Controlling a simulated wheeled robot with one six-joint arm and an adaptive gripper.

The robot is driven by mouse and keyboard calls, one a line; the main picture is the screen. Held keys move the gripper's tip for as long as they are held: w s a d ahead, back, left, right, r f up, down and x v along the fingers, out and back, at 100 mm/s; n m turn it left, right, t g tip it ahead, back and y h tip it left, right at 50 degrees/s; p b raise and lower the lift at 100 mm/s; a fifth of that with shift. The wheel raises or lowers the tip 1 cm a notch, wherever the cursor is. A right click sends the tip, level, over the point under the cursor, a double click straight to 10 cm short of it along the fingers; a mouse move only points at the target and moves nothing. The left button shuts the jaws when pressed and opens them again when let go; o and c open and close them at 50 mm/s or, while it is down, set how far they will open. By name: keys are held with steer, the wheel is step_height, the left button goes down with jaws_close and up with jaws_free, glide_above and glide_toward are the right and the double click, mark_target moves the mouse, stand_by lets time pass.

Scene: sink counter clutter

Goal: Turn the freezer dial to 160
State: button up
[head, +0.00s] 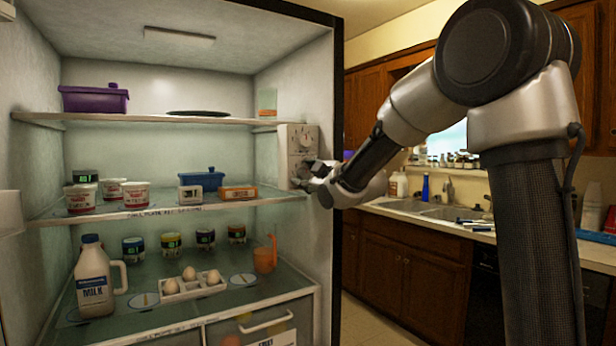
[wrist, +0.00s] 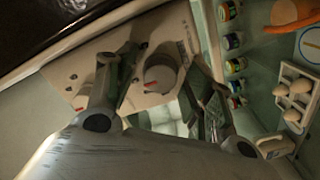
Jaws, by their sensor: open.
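A pale control panel (head: 298,149) is fixed on the right inner wall of the open refrigerator. A round dial (head: 305,139) shows on its upper part. In the wrist view a round grey dial (wrist: 160,76) with a red pointer mark stands out from the panel (wrist: 95,70). My gripper (head: 312,176) is at the lower part of the panel. Its open fingers (wrist: 165,58) lie on either side of the grey dial, with a visible gap; I cannot tell if either touches it. The dial's numbers are too small to read, and my gripper hides part of the lower panel.
The middle shelf (head: 140,212) with yogurt cups, a blue dish (head: 200,180) and small boxes lies left of my gripper. Below are a milk jug (head: 94,280), an egg tray (head: 175,295) and an orange jug (head: 265,257). A sink counter (head: 430,212) stands to the right.

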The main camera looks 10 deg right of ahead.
steer(key=c, duration=1)
steer(key=shift+c, duration=0.2)
steer(key=shift+m, duration=0.3)
steer(key=m, duration=0.4)
steer(key=shift+m, duration=2.5)
steer(key=o, duration=1)
